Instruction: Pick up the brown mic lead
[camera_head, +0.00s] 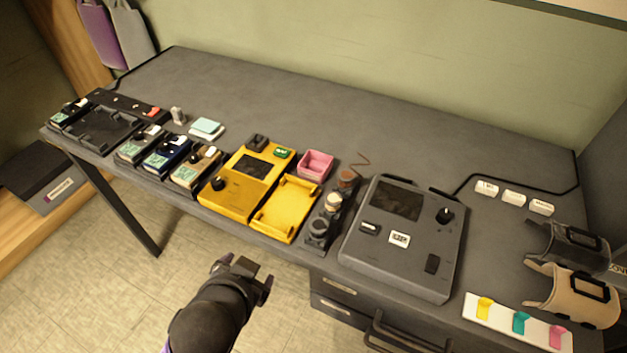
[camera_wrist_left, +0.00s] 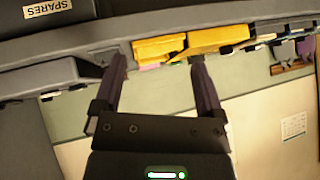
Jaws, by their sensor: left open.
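A small brown coil (camera_head: 347,178), seemingly the brown mic lead, sits at the far end of a narrow dark holder (camera_head: 327,215) on the desk. A thin brown zigzag end (camera_head: 360,161) sticks up just behind it. A cream round piece (camera_head: 334,202) and a black one (camera_head: 318,228) sit nearer in the same holder. My left gripper (camera_head: 243,272) is open and empty in front of the desk edge, left of and nearer than the holder. In the left wrist view its spread fingers (camera_wrist_left: 157,68) face the desk front and yellow boxes. My right gripper is not in view.
A yellow tray (camera_head: 286,207) and pink box (camera_head: 315,164) stand left of the holder, and a large grey device (camera_head: 402,237) stands close on its right. The desk (camera_head: 400,140) is clear behind. Drawers (camera_head: 340,290) are below the front edge.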

